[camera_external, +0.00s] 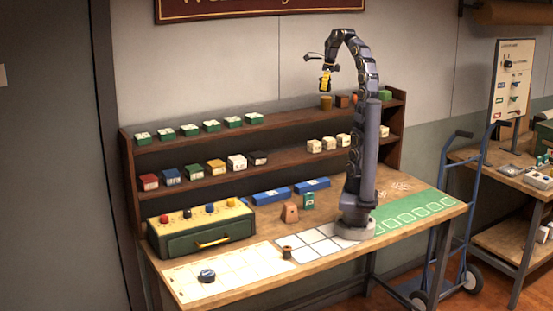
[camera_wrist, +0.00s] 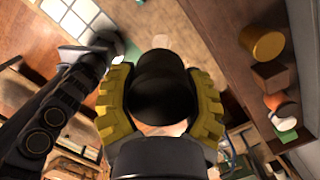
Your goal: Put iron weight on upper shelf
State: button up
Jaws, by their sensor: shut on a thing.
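My gripper (camera_external: 326,84) is raised above the upper shelf (camera_external: 290,120), near its right half. In the wrist view its yellow fingers are shut on a dark, rounded iron weight (camera_wrist: 160,85). The weight is held in the air, apart from the shelf. The upper shelf also shows at the right of the wrist view (camera_wrist: 225,50).
On the upper shelf, a mustard cylinder (camera_external: 326,102) stands beside a brown block (camera_external: 342,101), with a green item (camera_external: 385,95) farther right. Several green boxes (camera_external: 210,126) line its left. Bare plank shows between them. The lower shelf (camera_external: 285,160) and table (camera_external: 240,285) hold other goods.

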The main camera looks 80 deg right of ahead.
jog(key=w+d+f, duration=0.4)
jog(key=w+d, duration=0.1)
jog(key=d, duration=0.2)
send_over(308, 113)
jog(key=f, duration=0.5)
jog(key=shift+s, duration=0.4)
jog(key=shift+w+d+f, duration=0.1)
jog(key=shift+d+f, duration=0.05)
jog(key=shift+f, duration=0.8)
jog(key=shift+w+d+f, duration=0.1)
jog(key=shift+d+f, duration=0.05)
jog(key=shift+f, duration=0.8)
jog(key=o, duration=1.2)
jog(key=shift+f, duration=0.15)
jog(key=shift+c, duration=0.2)
jog(key=shift+s+r, duration=0.2)
jog(key=shift+r, duration=1.1)
jog(key=shift+s+r, duration=0.15)
jog(key=shift+r, duration=1.1)
jog(key=shift+s+r, duration=0.2)
jog(key=shift+r, duration=1.1)
